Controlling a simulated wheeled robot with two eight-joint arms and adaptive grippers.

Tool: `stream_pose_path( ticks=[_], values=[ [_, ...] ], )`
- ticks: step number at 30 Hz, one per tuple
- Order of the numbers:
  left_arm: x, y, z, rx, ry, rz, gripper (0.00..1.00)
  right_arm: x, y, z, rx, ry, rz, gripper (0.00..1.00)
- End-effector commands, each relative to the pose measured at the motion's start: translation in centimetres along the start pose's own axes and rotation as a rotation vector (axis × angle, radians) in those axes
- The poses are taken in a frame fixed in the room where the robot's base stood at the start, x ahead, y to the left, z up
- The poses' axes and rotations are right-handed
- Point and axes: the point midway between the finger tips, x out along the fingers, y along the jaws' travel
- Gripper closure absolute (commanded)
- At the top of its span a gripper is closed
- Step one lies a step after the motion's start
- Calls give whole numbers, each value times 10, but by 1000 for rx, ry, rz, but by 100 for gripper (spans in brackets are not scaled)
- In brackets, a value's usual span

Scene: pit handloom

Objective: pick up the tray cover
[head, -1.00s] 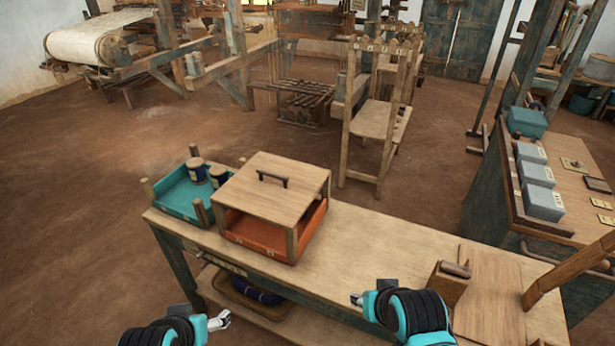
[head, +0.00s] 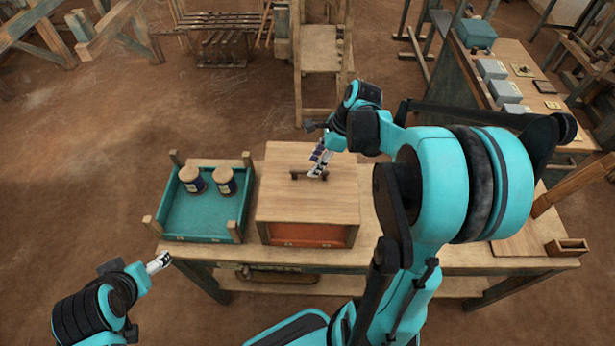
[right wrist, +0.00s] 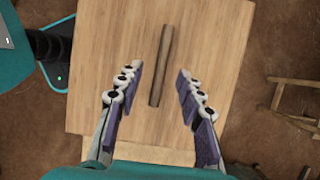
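The tray cover (head: 290,206) is a flat wooden board with a dark bar handle (head: 299,176). It lies on top of the orange tray (head: 305,234) on the bench. In the right wrist view the cover (right wrist: 215,60) fills the middle, and its handle (right wrist: 161,65) lies between the fingers. My right gripper (head: 318,172) is over the cover at the right end of the handle in the head view. Its fingers (right wrist: 155,85) are spread on either side of the handle, apart from it. My left gripper (head: 160,262) is empty, left of the bench's front edge; its finger opening is too small to tell.
A teal tray (head: 205,222) with two thread spools (head: 208,181) stands left of the covered tray. The bench top (head: 470,257) extends right, with a small wooden box (head: 567,247) near its right end. A wooden chair-like frame (head: 320,60) stands behind.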

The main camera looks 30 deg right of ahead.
Motion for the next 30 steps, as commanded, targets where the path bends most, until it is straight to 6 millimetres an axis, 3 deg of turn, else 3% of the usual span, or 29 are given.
stream_pose_path(
  ticks=[9,19,23,30],
  values=[
    [14,0,10,0,0,0,22,48,-1,-2,-4,1,-2,63],
    [14,0,10,0,0,0,22,54,-1,-1,-3,1,-2,63],
    [14,0,10,0,0,0,22,54,-1,-1,-3,1,-2,97],
    [14,0,10,0,0,0,22,53,-1,-1,-3,1,-2,100]
  ],
)
